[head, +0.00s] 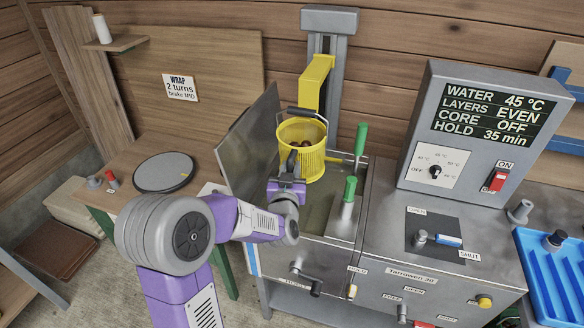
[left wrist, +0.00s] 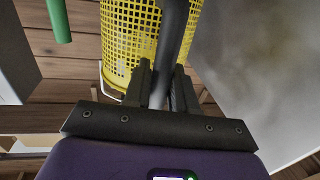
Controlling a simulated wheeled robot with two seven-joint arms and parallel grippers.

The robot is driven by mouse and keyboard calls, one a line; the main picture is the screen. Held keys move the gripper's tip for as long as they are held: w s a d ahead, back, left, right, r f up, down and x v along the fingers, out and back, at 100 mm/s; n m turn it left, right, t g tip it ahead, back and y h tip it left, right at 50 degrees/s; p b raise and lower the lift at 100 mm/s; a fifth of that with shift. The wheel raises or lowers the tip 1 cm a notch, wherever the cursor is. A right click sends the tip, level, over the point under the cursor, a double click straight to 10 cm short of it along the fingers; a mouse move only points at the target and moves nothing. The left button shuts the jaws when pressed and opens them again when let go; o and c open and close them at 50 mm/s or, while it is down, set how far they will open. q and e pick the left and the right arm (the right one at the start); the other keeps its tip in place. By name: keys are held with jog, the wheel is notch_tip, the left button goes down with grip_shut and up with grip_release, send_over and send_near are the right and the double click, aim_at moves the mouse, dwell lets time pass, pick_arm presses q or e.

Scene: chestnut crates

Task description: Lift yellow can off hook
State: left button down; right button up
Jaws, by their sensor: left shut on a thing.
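The yellow can (head: 316,165) is a perforated basket with brown contents and a dark handle, below the yellow hoist arm (head: 316,82). The hook itself is hard to make out, so I cannot tell whether the handle still rests on it. My left gripper (head: 291,168) is at the near side of the can. In the left wrist view the yellow can (left wrist: 122,45) fills the upper middle. There the left gripper's fingers (left wrist: 161,88) are shut on a dark bar that looks like the can's handle. My right gripper is not in view.
A metal tank (head: 325,205) with a raised lid (head: 250,140) lies under the can. Green-handled levers (head: 349,190) stand close on its right. The control box (head: 470,130) is further right.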

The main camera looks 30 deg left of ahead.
pick_arm(q)
jog(key=shift+s+a+r+b+v, duration=0.1)
jog(key=shift+a+b+v, duration=0.05)
jog(key=shift+v, duration=0.75)
jog(key=shift+s+a+r+b+v, duration=0.1)
jog(key=shift+a+v, duration=0.05)
jog(key=shift+v, duration=0.7)
jog(key=shift+a+b+v, duration=0.15)
jog(key=shift+v, duration=0.75)
